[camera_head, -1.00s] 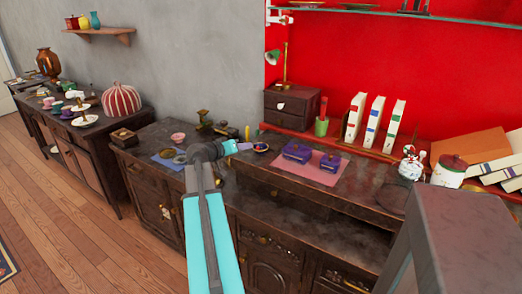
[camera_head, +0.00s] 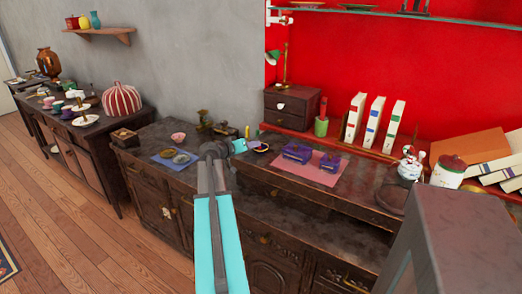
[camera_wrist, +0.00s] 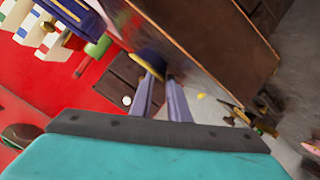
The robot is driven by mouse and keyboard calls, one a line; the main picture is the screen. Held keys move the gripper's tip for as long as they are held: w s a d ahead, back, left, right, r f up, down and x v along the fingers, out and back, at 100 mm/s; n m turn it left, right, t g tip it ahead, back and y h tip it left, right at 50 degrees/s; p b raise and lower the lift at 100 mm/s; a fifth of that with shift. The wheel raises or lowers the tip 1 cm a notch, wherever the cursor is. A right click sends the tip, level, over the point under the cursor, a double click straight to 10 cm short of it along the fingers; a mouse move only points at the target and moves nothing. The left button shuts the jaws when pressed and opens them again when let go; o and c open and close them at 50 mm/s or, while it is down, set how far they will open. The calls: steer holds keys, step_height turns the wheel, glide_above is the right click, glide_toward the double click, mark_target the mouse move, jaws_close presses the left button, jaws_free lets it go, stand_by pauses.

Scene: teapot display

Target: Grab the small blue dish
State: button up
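The small blue dish (camera_head: 262,148) has a dark blue outside and a yellowish inside or rim. It sits on the dark dresser top, left of two purple boxes. In the wrist view the dish (camera_wrist: 149,60) is just beyond my fingertips, lying closer to the left finger. My gripper (camera_wrist: 161,80) has its two purple-grey fingers apart, with a narrow gap between them. I cannot tell whether a finger touches the dish. In the head view my gripper (camera_head: 247,147) is beside the dish on its left, its fingers mostly hidden.
A green cup (camera_head: 321,126) and a small drawer chest (camera_head: 290,107) are behind. A blue mat (camera_head: 166,162) with plates and a pink cup (camera_head: 178,138) lie to the left.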

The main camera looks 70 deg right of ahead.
steer(key=shift+f, duration=0.2)
steer(key=shift+a, duration=0.1)
jaws_close()
steer(key=shift+r, duration=0.1)
steer(key=shift+r, duration=1.6)
steer(key=shift+a+r+b, duration=0.15)
steer(key=shift+a+b, duration=0.05)
steer(key=shift+b, duration=0.1)
steer(key=w+a+r+b, duration=0.1)
steer(key=w+a, duration=0.2)
steer(key=a, duration=1.2)
steer(key=shift+r+b, duration=0.3)
steer(key=shift+w+a, duration=0.1)
steer(key=shift+w, duration=0.1)
